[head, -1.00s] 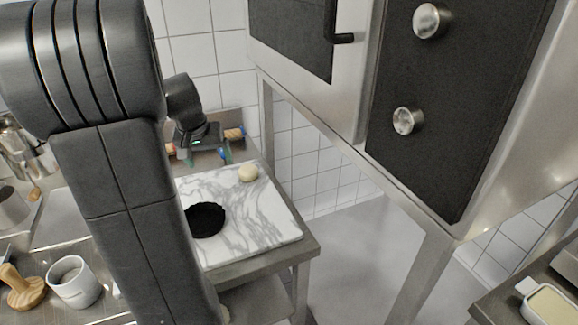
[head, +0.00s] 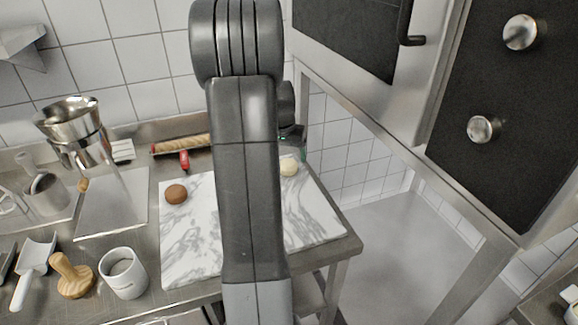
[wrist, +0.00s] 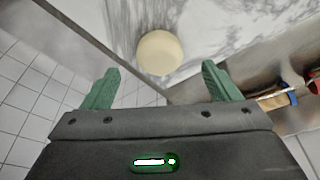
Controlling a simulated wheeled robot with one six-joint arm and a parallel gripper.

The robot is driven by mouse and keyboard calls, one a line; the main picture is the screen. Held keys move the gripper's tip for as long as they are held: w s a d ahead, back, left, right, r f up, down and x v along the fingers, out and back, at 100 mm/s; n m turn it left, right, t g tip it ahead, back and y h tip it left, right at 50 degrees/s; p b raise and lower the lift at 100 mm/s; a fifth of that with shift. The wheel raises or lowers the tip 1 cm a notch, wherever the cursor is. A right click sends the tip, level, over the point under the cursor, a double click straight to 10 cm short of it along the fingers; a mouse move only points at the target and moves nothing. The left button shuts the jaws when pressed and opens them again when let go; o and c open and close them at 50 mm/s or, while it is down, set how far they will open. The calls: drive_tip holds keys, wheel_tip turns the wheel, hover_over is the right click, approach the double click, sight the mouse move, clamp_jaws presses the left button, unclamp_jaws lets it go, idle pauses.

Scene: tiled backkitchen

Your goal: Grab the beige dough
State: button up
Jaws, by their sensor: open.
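The beige dough (head: 289,167) is a small pale ball on the white marble board (head: 312,218), near its back right corner, just right of my arm. In the wrist view the beige dough (wrist: 160,53) lies beyond and between my fingertips, with clear space around it. My gripper (wrist: 158,88) shows two green fingers spread apart with nothing between them. In the head view my gripper is mostly hidden behind my arm, close behind the dough.
A brown dough ball (head: 176,194) sits on the board's left side. A rolling pin (head: 180,145) lies behind the board. A white mug (head: 122,273) and a wooden press (head: 72,275) stand at left. A steel oven cabinet (head: 408,100) rises at right.

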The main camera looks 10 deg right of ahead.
sight(289, 168)
drive_tip(key=shift+w+p+x, duration=0.15)
drive_tip(key=shift+p+x, duration=0.25)
drive_tip(key=shift+x, duration=1.1)
drive_tip(key=shift+w+p+x, duration=0.2)
drive_tip(key=shift+p+x, duration=0.15)
drive_tip(key=shift+x, duration=1.1)
drive_tip(key=shift+d+r, duration=0.1)
drive_tip(key=shift+d, duration=0.05)
drive_tip(key=shift+c, duration=0.4)
drive_tip(key=c, duration=1)
